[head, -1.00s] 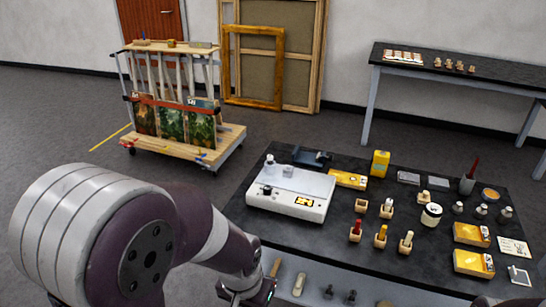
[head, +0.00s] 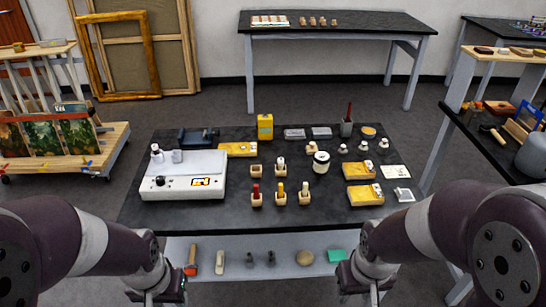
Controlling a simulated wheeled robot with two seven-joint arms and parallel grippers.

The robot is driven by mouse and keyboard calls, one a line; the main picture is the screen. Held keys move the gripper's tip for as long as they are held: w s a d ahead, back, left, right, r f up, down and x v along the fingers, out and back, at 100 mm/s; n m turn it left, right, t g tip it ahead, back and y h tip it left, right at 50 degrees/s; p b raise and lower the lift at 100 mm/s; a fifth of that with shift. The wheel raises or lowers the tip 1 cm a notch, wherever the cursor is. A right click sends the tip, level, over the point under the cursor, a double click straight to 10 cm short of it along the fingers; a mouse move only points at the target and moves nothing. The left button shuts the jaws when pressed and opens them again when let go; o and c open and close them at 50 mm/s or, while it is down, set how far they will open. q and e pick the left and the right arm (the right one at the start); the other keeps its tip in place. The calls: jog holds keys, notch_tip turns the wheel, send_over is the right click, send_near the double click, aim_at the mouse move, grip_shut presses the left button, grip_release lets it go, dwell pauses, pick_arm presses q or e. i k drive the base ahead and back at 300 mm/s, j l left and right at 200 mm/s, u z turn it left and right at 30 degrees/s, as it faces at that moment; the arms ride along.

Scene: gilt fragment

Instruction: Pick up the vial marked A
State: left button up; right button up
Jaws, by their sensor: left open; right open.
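Several small vial-like items stand on the black worktable (head: 225,220). Small bottles with grey tops, such as one bottle (head: 363,147), stand at the back right. Wooden blocks hold a red-topped item (head: 256,189), a yellow-topped item (head: 280,188) and a cream-topped item (head: 304,188). A small bottle (head: 156,153) stands on the white instrument (head: 184,176). No letter A is readable, so I cannot tell which is the vial marked A. My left gripper (head: 152,299) and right gripper (head: 371,296) are open, low in front of the table, apart from these items.
A white jar (head: 321,162), yellow boxes (head: 358,171) and a dark cup (head: 346,127) crowd the table's right half. A lower shelf (head: 285,247) holds tools. Another bench (head: 330,25) stands behind, a side table (head: 500,150) at right. The table's front left is bare.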

aim_at(155, 148)
jog(key=j+u, duration=0.15)
jog(key=u, duration=0.35)
jog(key=i+j+u, duration=0.1)
jog(key=u, duration=0.35)
jog(key=i+j+u, duration=0.1)
jog(key=u, duration=0.4)
jog(key=i+j+u, duration=0.1)
jog(key=u, duration=0.35)
jog(key=i+u, duration=0.1)
jog(key=u, duration=0.4)
jog(key=i+j, duration=0.1)
jog(key=i, duration=0.7)
jog(key=i+j+u, duration=0.1)
jog(key=i, duration=0.65)
jog(key=i+l+z, duration=0.1)
jog(key=i+z, duration=0.15)
jog(key=z, duration=0.15)
jog(key=i+z, duration=0.2)
jog(key=z, duration=0.2)
jog(key=i+z, duration=0.25)
jog(key=z, duration=0.15)
jog(key=i+j+z, duration=0.15)
jog(key=z, duration=0.25)
jog(key=i+l+z, duration=0.2)
jog(key=i+z, duration=0.65)
jog(key=i, duration=0.2)
jog(key=i+j+z, duration=0.25)
jog(key=i+z, duration=0.2)
jog(key=i, duration=0.05)
